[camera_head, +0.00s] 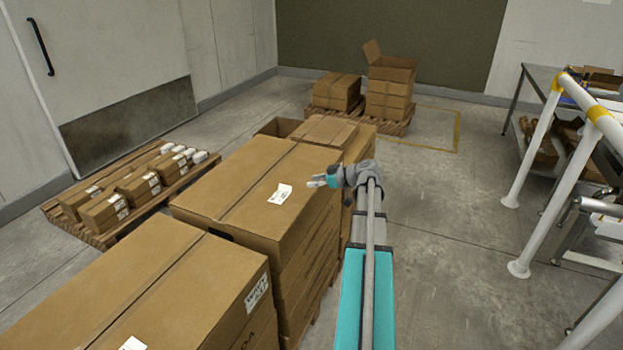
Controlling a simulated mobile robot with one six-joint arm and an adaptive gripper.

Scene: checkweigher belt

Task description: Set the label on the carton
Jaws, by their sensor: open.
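A small white label (280,194) with dark print lies on the top face of a large brown carton (232,187), right of the carton's tape seam and near its right edge. The label sits at a slant to the seam. My gripper (316,182) is open and points left, a little to the right of the label and apart from it. Nothing shows between its fingers. Its exact height above the carton is hard to tell. My teal and grey arm reaches in from the bottom along the carton's right side.
Another large carton (130,285) stands nearer, with a white label (132,343) at the bottom edge. Smaller boxes lie on a pallet (95,238) at left. More cartons stand behind on a far pallet (388,127). White railings (540,150) and a table (540,75) are at right; floor between is clear.

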